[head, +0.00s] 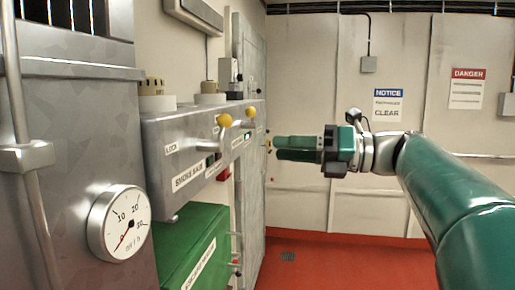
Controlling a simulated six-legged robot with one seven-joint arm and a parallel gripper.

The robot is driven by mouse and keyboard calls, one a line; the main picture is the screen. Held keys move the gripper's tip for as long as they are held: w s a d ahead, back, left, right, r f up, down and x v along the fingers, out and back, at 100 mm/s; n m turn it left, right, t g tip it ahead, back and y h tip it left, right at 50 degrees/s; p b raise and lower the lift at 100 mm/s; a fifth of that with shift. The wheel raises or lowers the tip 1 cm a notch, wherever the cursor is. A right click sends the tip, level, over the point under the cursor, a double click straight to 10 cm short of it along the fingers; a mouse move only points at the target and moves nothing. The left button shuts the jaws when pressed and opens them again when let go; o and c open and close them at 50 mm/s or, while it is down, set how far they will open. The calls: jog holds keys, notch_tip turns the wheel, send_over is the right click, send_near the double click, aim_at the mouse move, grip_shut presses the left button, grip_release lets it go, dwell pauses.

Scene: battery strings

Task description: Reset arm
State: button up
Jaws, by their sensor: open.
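My gripper (272,147) is at the end of my green arm, which reaches in from the right edge. It points left, and its finger side faces the grey metal panel. Its jaws are open, with nothing seen between them. The fingertips appear close to the panel's right end in the picture, but I cannot tell how far apart they are in depth.
The grey panel (187,140) carries yellow-knobbed levers (224,120) and labels. A round gauge (119,223) and a green box (190,245) are at the left. The back wall has a notice sign (387,105) and a danger sign (467,88). Red floor (335,265) is clear below my arm.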

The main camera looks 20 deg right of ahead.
jog(key=shift+d, duration=0.1)
dwell(0.4)
jog(key=s+a+f+n+g+h, duration=0.2)
jog(key=s+a+f+n+h, duration=0.15)
jog(key=a+f+n, duration=0.55)
jog(key=s+a+f+n+g+h, duration=0.25)
jog(key=f+n+h, duration=0.2)
jog(key=f, duration=0.75)
jog(key=s+f+n+h, duration=0.2)
jog(key=f+n, duration=0.4)
jog(key=n, duration=0.3)
jog(key=s+f+n+h, duration=0.3)
jog(key=f+n+h, duration=0.1)
jog(key=f+n, duration=0.3)
jog(key=n, duration=0.2)
jog(key=shift+s+a+f+n+h, duration=0.2)
jog(key=shift+s+f+n+h, duration=0.05)
jog(key=shift+f+n+h, duration=0.1)
